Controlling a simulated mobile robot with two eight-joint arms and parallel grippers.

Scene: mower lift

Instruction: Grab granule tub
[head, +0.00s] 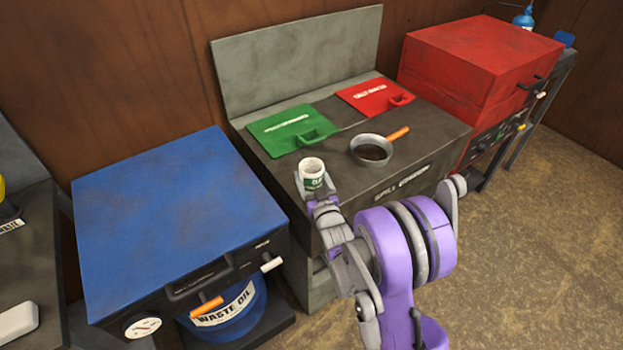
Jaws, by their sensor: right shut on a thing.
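The granule tub (312,168) is a small white open-topped tub with a green label, at the front left of the grey spill station top. My right gripper (316,186) is shut on the tub from the front. The tub is upright; whether its base touches the station top is hidden by the gripper. My left gripper is not in view.
The grey station (440,133) carries a green flap (288,131), a red flap (372,96) and a round metal pan (372,150) with an orange handle, right of the tub. A blue cabinet (170,210) stands left, a red cabinet (475,65) right.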

